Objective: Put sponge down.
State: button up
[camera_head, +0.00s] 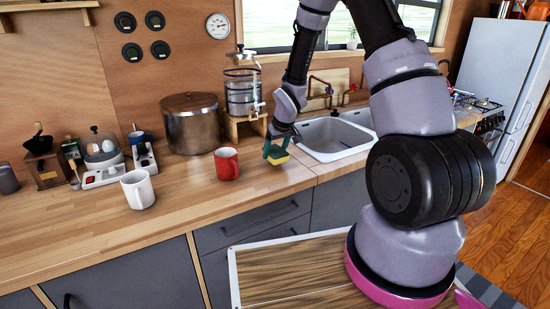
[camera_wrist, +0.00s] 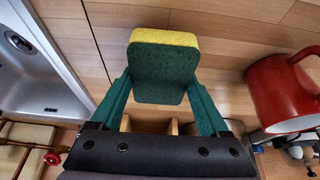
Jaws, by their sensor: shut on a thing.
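A yellow and green sponge (camera_wrist: 163,68) is held between the two green fingers of my gripper (camera_wrist: 163,88) in the wrist view. The green scouring side faces the wrist camera. In the head view my gripper (camera_head: 277,149) is by the sink's left edge, with the yellow of the sponge (camera_head: 279,160) showing below the fingers. The sponge is over the wooden countertop (camera_head: 200,205). I cannot tell whether it touches the wood. The red mug (camera_head: 227,163) stands left of my gripper and also shows at the right of the wrist view (camera_wrist: 283,92).
The sink (camera_head: 335,138) is right of my gripper. A steel pot (camera_head: 192,124) and a glass dispenser (camera_head: 243,92) on a wooden stand are behind it. A white mug (camera_head: 138,190) stands further left. The front strip of countertop is clear.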

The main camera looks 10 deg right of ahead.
jog(key=shift+f, duration=1.25)
jog(key=shift+f, duration=0.2)
jog(key=o, duration=1.5)
jog(key=shift+c, duration=0.2)
jog(key=shift+r, duration=0.1)
